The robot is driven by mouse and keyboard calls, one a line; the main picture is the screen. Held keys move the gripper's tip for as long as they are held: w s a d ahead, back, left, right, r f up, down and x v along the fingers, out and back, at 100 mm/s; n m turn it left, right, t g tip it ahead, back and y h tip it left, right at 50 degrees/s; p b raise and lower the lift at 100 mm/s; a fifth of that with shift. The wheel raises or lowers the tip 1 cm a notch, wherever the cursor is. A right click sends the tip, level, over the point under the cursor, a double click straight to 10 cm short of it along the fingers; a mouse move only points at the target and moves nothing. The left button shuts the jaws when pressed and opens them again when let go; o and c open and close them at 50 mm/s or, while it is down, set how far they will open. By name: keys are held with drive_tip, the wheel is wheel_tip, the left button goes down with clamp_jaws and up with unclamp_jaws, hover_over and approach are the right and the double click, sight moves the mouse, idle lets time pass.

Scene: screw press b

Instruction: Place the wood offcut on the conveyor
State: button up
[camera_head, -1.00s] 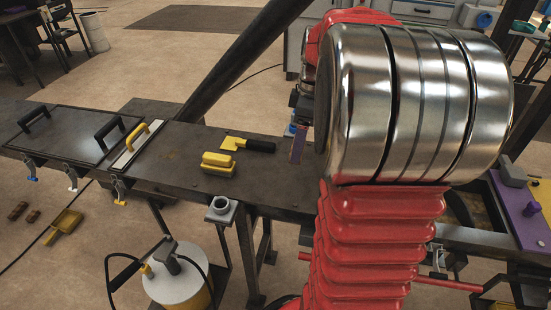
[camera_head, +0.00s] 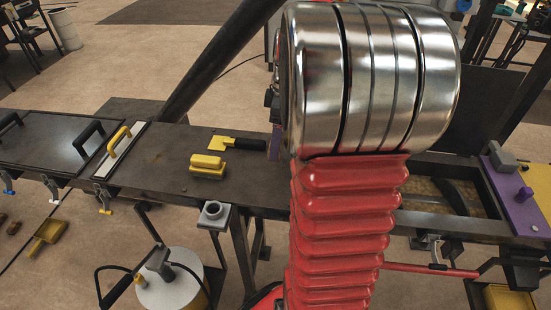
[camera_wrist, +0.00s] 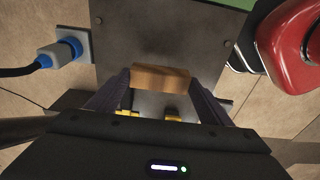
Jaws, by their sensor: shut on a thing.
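In the wrist view, the wood offcut (camera_wrist: 161,77) is a small light-brown block held between the two dark fingers of my gripper (camera_wrist: 158,84). In the head view, one purple-grey finger of my gripper (camera_head: 274,142) shows over the bench; the offcut and the rest of the gripper are hidden behind my arm. I cannot tell for sure which surface is the conveyor. A long dark bench (camera_head: 165,170) runs across the head view, with a framed, brownish opening at its right part (camera_head: 437,187).
A yellow brush (camera_head: 207,167) and a yellow-and-black tool (camera_head: 232,143) lie on the bench. A dark slanted post (camera_head: 215,62) stands behind. A purple block (camera_head: 512,190) is at the right end. The wrist view shows a blue plug (camera_wrist: 66,49) and a red object (camera_wrist: 290,37).

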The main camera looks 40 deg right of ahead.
drive_tip(key=shift+f, duration=1.5)
drive_tip(key=shift+f, duration=0.1)
drive_tip(key=shift+f, duration=1.8)
drive_tip(key=o, duration=1.1)
drive_tip(key=shift+c, duration=0.2)
wheel_tip(320, 180, up, 12)
drive_tip(key=s, duration=0.1)
drive_tip(key=shift+d, duration=0.45)
